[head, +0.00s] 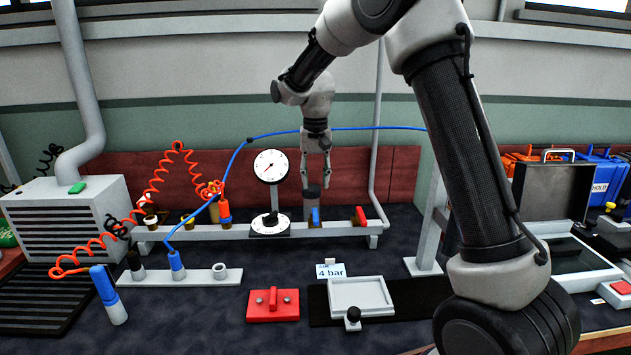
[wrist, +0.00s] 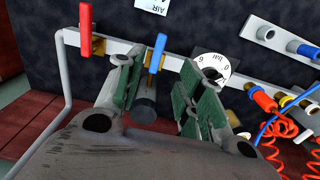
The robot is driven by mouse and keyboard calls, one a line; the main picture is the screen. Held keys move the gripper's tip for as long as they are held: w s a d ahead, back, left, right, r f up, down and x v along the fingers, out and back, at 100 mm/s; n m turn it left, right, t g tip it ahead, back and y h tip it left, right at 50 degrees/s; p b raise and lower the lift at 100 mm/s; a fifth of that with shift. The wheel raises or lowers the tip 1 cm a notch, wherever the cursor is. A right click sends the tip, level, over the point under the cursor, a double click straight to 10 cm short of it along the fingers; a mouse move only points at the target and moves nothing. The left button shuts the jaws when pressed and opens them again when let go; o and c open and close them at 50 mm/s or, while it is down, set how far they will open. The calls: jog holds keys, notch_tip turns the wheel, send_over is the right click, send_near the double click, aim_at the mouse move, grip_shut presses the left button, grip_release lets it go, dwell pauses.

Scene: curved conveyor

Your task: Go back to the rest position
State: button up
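My gripper (head: 316,178) hangs fingers-down above the pipe manifold, behind its blue-handled valve in the head view. In the wrist view my gripper (wrist: 160,82) has its two green-padded fingers apart with nothing held between them. The blue handle (head: 316,216) also shows in the head view, below the fingers. Whether a finger touches the manifold cannot be told.
A dial gauge (head: 271,166) stands left of my gripper. A red valve handle (head: 360,216) is to its right. A blue hose (head: 240,155) arches behind. A red block (head: 272,305), a grey tray (head: 360,293) and an open case (head: 560,195) are on the bench.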

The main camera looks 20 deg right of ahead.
jog(key=s+d+r+t, duration=0.1)
jog(key=s+d+r, duration=0.2)
jog(key=s, duration=0.9)
jog(key=s+d+r+n+t, duration=0.1)
jog(key=s+d+r+t, duration=0.1)
jog(key=s+d+r, duration=0.2)
jog(key=s+d+r+n+t, duration=0.1)
jog(key=s+d+r, duration=0.2)
jog(key=s+d, duration=0.5)
jog(key=shift+s+d+r, duration=0.15)
jog(key=shift+s+r, duration=0.1)
jog(key=shift+s, duration=5.65)
